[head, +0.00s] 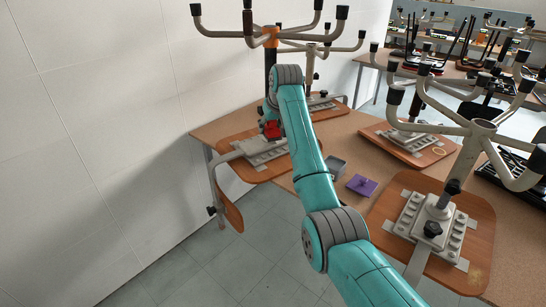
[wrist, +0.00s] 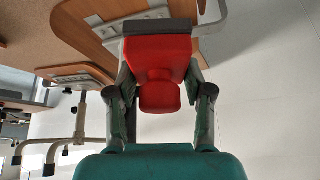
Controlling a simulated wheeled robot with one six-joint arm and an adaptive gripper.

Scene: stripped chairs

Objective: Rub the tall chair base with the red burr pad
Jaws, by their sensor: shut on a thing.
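The red burr pad (wrist: 160,58) is held between the two fingers of my gripper (wrist: 161,78) in the wrist view. Its grey working face (wrist: 160,27) points away from the gripper. In the head view the red pad (head: 272,130) shows at the end of my arm, close to the column of the tall chair base (head: 266,36). That base stands upside down on a wooden seat at the left end of the table, with an orange collar and black-tipped legs spread at the top. My arm hides part of its column. I cannot tell whether the pad touches it.
A shorter chair base (head: 479,128) stands at right, with others behind. A purple pad (head: 362,185) and a small grey box (head: 336,168) lie mid-table (head: 345,205). A white wall (head: 110,110) is close on the left. The floor (head: 215,270) in front is clear.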

